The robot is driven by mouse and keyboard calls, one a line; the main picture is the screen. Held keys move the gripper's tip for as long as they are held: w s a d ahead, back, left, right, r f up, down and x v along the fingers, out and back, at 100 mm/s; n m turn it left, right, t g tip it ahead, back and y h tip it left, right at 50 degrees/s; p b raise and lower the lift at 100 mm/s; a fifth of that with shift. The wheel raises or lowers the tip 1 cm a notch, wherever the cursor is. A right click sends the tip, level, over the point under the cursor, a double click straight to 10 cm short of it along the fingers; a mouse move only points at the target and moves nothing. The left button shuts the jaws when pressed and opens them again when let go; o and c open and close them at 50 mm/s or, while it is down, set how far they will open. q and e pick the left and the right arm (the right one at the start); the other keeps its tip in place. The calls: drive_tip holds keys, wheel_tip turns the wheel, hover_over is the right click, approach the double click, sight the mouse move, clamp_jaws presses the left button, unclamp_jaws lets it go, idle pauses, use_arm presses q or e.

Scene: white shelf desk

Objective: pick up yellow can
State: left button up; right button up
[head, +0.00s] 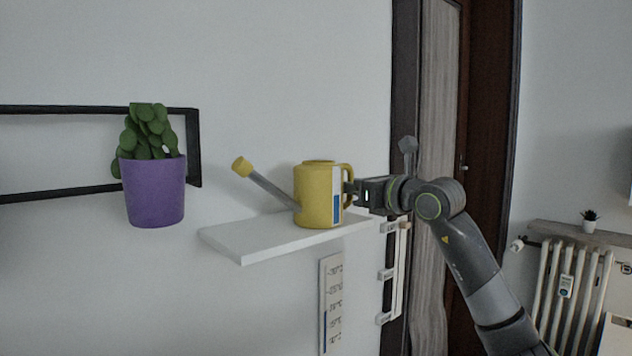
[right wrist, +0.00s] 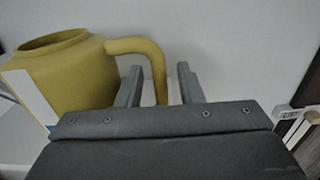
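The yellow watering can (head: 315,197) stands upright on a white shelf (head: 245,252). Its spout points to the left and its handle to the right, toward my right arm. In the right wrist view the can (right wrist: 85,75) is at the left. My right gripper (head: 352,188) is at the handle. In the right wrist view its two fingers (right wrist: 158,88) are apart, with the can's handle (right wrist: 156,62) between them and a gap visible on the right side. My left gripper is not in view.
A purple pot (head: 154,190) with a green plant hangs at the left, near a black wall frame (head: 195,150). A printed panel (head: 331,300) is on the wall below the shelf. A radiator (head: 570,280) stands at the far right.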

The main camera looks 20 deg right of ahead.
drive_tip(key=shift+w, duration=0.15)
clamp_jaws()
drive_tip(key=shift+r, duration=0.1)
idle(0.4)
